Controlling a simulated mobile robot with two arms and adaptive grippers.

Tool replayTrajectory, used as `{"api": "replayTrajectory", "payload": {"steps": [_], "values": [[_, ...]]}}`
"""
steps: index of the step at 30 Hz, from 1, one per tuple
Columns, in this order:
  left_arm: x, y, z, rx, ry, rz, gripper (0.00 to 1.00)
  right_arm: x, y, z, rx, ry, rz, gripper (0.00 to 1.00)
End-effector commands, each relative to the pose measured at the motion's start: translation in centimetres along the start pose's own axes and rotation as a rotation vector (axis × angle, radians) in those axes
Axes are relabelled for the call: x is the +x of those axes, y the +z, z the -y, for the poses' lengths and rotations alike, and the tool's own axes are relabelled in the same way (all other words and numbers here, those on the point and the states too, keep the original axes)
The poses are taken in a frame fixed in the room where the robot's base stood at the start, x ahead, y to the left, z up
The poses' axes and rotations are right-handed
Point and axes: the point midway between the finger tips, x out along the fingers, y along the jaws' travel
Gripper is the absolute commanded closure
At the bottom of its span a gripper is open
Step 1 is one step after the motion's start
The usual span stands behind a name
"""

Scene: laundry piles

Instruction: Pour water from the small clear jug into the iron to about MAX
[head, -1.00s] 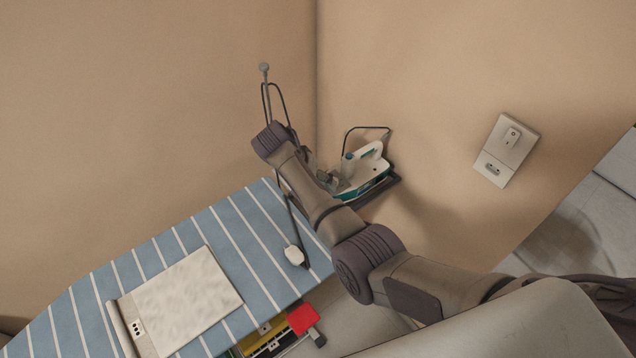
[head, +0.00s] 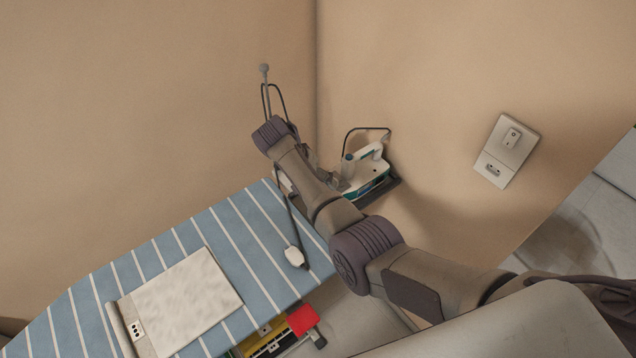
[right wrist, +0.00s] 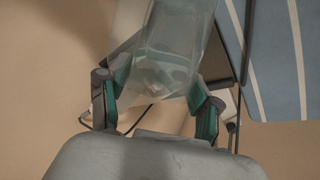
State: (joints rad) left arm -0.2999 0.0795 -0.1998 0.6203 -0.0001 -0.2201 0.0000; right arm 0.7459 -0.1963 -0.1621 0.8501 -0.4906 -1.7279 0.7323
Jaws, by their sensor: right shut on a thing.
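The white and teal iron (head: 372,172) stands on a dark rest beyond the ironing board's far right corner, close to the wall corner. My right arm crosses in front of its left side. My right gripper (right wrist: 160,92) is shut on the small clear jug (right wrist: 172,45), which fills the upper middle of the right wrist view between the two fingers. In the head view the gripper is mostly hidden behind my arm, beside the iron. I cannot tell the water level in the jug or in the iron. My left gripper is not in view.
The blue striped ironing board (head: 235,232) carries a pale folded cloth (head: 185,305) and a white cord piece (head: 294,257). A thin upright pole (head: 265,85) with a cord rises at the corner. A wall switch plate (head: 508,150) is at right. Red and yellow items lie below the board.

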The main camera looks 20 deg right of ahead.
Motion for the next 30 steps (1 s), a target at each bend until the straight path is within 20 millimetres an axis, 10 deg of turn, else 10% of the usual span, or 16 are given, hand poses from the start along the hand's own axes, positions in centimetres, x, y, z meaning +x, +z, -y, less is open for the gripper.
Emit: {"api": "replayTrajectory", "payload": {"steps": [30], "values": [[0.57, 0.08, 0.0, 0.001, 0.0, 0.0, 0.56, -0.17, -0.25, -0.03, -0.03, 0.011, 0.062, 0.7]]}}
